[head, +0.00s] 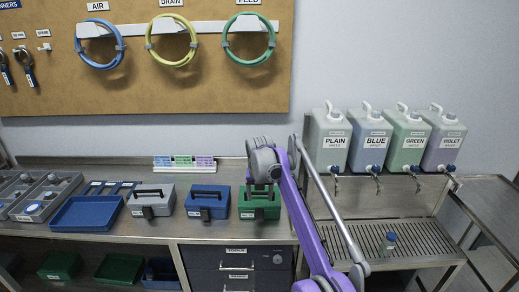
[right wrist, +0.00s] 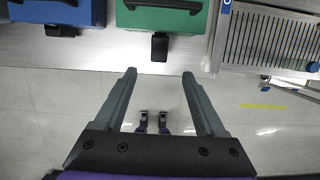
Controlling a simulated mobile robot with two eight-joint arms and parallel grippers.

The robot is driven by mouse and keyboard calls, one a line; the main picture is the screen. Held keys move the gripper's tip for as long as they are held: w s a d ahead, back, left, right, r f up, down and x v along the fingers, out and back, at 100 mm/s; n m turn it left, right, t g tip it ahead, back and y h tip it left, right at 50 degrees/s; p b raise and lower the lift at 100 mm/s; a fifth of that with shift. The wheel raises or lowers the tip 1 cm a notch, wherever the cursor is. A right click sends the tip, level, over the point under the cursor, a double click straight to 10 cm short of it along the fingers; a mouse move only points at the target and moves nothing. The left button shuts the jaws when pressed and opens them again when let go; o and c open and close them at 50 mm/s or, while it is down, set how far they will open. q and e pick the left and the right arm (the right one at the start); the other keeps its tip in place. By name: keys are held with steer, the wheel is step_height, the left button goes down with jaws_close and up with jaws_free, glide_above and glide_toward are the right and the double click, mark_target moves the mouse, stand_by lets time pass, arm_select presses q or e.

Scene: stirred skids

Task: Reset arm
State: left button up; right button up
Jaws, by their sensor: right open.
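My right arm (head: 308,222) is purple and reaches up from the bottom in the head view. Its grey gripper (head: 262,160) is in front of the bench's back right part and partly hides the green case. In the right wrist view my right gripper (right wrist: 159,74) has its two fingers wide apart with nothing between them. My left gripper is in neither view.
Grey (head: 151,201), blue (head: 207,203) and green cases stand on the steel bench, with a blue tray (head: 88,213) to their left. Hose coils (head: 173,63) hang on the pegboard.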

steer(key=s+d+r+m+t, duration=0.1)
steer(key=s+d+r+m, duration=0.2)
steer(key=s+d+m, duration=0.35)
steer(key=s+d+r+m, duration=0.4)
steer(key=s+m, duration=0.6)
steer(key=s+d+f+m, duration=0.2)
steer(key=s+f+m, duration=0.2)
steer(key=s+m, duration=0.2)
steer(key=s+d+f+m+t, duration=0.1)
steer(key=s+f+m, duration=0.4)
steer(key=s, duration=0.6)
steer(key=s+d+f+m+t, duration=0.1)
steer(key=s+d+f+m, duration=0.3)
steer(key=s+m, duration=0.4)
steer(key=shift+s+f, duration=0.7)
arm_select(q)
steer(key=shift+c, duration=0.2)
